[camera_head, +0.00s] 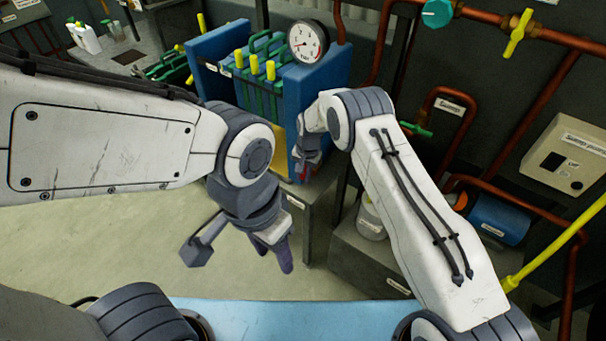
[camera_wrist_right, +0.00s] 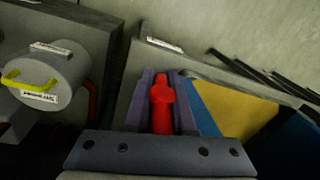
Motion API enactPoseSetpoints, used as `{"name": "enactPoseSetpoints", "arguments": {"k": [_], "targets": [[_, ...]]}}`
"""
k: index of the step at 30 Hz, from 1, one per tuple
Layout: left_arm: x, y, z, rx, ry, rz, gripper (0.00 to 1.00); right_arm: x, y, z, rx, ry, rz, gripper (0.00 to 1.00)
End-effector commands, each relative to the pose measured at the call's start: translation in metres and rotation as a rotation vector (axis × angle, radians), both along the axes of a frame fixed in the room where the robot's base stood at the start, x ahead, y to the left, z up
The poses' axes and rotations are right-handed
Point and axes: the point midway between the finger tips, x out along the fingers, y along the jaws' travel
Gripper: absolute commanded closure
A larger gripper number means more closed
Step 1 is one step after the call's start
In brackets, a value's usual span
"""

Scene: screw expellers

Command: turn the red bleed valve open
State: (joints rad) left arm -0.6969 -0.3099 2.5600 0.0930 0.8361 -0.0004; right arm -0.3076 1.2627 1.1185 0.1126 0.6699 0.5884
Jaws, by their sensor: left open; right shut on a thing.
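The red bleed valve (camera_wrist_right: 162,108) shows in the right wrist view as a bright red handle with a rounded end. It lies lengthwise between the two purple fingers of my right gripper (camera_wrist_right: 161,76), which are shut on it. In the head view my right gripper (camera_head: 307,165) is at the lower front of the blue press (camera_head: 231,50), and the valve is mostly hidden there by my wrist and fingers. My left gripper (camera_head: 274,257) is open and empty, pointing down over the floor, well apart from the valve.
A round gauge (camera_head: 307,42) sits on top of the press beside yellow-handled green plates. Copper pipes (camera_head: 460,120) run along the right wall. The floor (camera_head: 100,235) at left is clear.

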Motion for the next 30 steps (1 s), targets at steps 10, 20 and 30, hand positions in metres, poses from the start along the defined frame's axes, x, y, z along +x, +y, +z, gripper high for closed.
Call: {"name": "enactPoseSetpoints", "arguments": {"k": [10, 20, 30], "targets": [[0.0, 0.0, 0.0, 0.0, 0.0, 0.0, 0.5, 0.002, 0.002, 0.002, 0.004, -0.007, 0.002, 0.49], [0.0, 0.0, -0.001, 0.0, 0.0, 0.0, 0.5, 0.001, 0.001, 0.004, 0.002, -0.004, 0.001, 0.49], [0.0, 0.0, -0.009, 0.0, 0.0, 0.0, 0.5, -0.002, -0.004, 0.061, 0.004, -0.008, 0.002, 0.49]]}}
